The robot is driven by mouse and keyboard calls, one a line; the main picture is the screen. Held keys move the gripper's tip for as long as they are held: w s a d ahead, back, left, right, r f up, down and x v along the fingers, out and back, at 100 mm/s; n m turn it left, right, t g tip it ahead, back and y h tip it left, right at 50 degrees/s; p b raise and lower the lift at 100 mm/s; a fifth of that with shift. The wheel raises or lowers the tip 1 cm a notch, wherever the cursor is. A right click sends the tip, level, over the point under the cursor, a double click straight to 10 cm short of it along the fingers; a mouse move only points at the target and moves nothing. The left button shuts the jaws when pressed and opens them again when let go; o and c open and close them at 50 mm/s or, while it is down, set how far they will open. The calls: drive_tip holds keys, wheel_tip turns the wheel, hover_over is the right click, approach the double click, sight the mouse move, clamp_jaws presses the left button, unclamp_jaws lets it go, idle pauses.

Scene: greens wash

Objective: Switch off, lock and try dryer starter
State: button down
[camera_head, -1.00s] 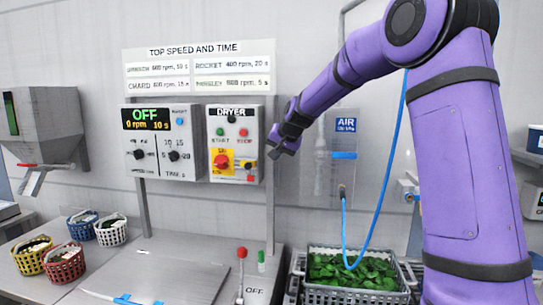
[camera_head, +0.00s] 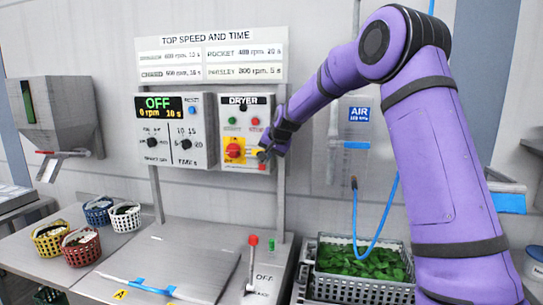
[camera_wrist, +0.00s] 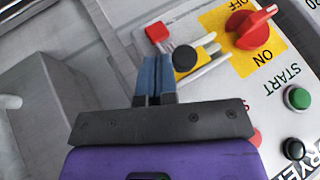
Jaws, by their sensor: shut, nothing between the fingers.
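The grey dryer starter box (camera_head: 244,128) hangs on the wall with START and STOP buttons. Its red rotary switch (camera_head: 234,150) sits on a yellow plate; in the wrist view the red handle (camera_wrist: 250,27) slants with one end near the word OFF. Beside it, a black round knob (camera_wrist: 184,58) on a yellow piece sits among pale bars, with a small red block (camera_wrist: 157,32) next to it. The green START button (camera_wrist: 298,98) shows at the right. My gripper (camera_wrist: 156,68) is shut and empty, its tips close to the black knob; contact is unclear.
A control panel (camera_head: 172,133) reading OFF, 0 rpm stands left of the starter box. Below are a red-topped lever (camera_head: 252,241), a steel lid (camera_head: 165,262), small baskets (camera_head: 82,246) and a crate of greens (camera_head: 361,289). A blue air hose (camera_head: 373,245) hangs to the right.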

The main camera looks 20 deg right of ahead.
sight(259, 153)
drive_tip(key=w+a, duration=0.2)
drive_tip(key=shift+a, duration=0.4)
drive_tip(key=shift+w+a, duration=0.25)
drive_tip(key=shift+a, duration=0.2)
